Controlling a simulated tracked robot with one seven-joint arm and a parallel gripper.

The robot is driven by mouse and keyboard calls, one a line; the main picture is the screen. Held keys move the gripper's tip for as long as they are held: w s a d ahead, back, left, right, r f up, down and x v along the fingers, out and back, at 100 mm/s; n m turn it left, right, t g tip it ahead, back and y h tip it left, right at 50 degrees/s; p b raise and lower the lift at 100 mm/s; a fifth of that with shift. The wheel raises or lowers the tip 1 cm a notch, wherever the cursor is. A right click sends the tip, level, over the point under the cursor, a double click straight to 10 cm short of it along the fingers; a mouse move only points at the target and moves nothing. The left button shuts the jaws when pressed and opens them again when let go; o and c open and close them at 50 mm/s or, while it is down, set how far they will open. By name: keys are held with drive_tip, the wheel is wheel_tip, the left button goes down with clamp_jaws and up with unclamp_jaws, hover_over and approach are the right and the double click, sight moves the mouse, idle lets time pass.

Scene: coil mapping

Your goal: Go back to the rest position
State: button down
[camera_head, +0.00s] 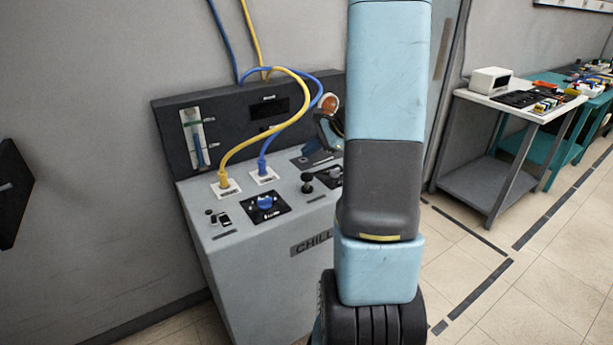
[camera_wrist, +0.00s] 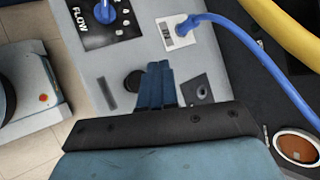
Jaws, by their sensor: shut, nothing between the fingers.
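My gripper (camera_wrist: 158,68) shows in the wrist view with its two blue fingers together and nothing between them. It is over the grey top of the chiller cabinet (camera_head: 275,220), beside a black knob (camera_wrist: 133,80). I cannot tell whether it touches the panel. The black knob (camera_head: 307,183) shows there left of my arm. The blue flow knob (camera_head: 265,203) sits on a black plate and also shows in the wrist view (camera_wrist: 105,10).
A yellow hose (camera_head: 224,178) and a blue hose (camera_head: 263,168) rise from the cabinet top and arch near my arm. An orange-brown round part (camera_wrist: 297,147) lies right of the gripper. A white-topped table (camera_head: 520,108) stands right; floor between is clear.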

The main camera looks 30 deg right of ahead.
idle(0.4)
drive_tip(key=s+a+r+n+g+h, duration=0.1)
drive_tip(key=s+a+r+n, duration=0.4)
drive_tip(key=a+r, duration=0.15)
drive_tip(key=s+a+r+n+g, duration=0.2)
drive_tip(key=s+a+r+n, duration=0.25)
drive_tip(key=a, duration=0.35)
drive_tip(key=s+a+r+n+t+h, duration=0.1)
drive_tip(key=s+a+r+n+h, duration=0.1)
drive_tip(key=s, duration=0.5)
drive_tip(key=s+a+r+n+t+h, duration=0.1)
drive_tip(key=s+a+r+n+h, duration=0.1)
drive_tip(key=s+r+n, duration=0.3)
drive_tip(key=shift+s+a+n+h, duration=0.4)
drive_tip(key=shift+s+n+h, duration=0.4)
drive_tip(key=shift+s, duration=0.85)
idle(0.9)
